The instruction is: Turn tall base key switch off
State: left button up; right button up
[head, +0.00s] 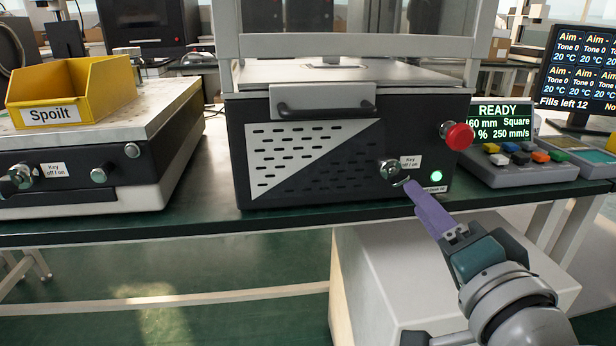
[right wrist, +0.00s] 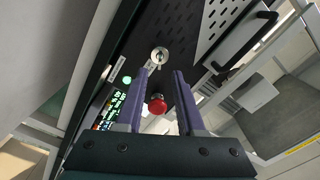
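The tall base (head: 330,150) is a dark box with a slotted light triangle and a handle, standing on the green bench. Its silver key switch (head: 390,170) is at the lower right of the front, beside a "Key off / on" label (head: 410,162). In the right wrist view the key switch (right wrist: 158,57) lies just beyond the fingertips, between them in the picture. My right gripper (head: 410,186) has purple fingers, close below and right of the key. In the right wrist view my right gripper (right wrist: 160,73) is open, with nothing between its fingertips. My left gripper is out of view.
A red mushroom button (head: 458,136) sticks out right of the key, above a lit green lamp (head: 437,176). A lower unit (head: 100,170) with another key switch (head: 22,173) and a yellow "Spoilt" bin (head: 70,92) stands left. A control panel (head: 520,160) showing "READY" stands right.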

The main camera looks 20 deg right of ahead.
aim_at(402, 183)
jog(key=b+x, duration=0.1)
jog(key=x, duration=0.5)
jog(key=shift+w, duration=0.1)
grip_shut()
dwell(0.4)
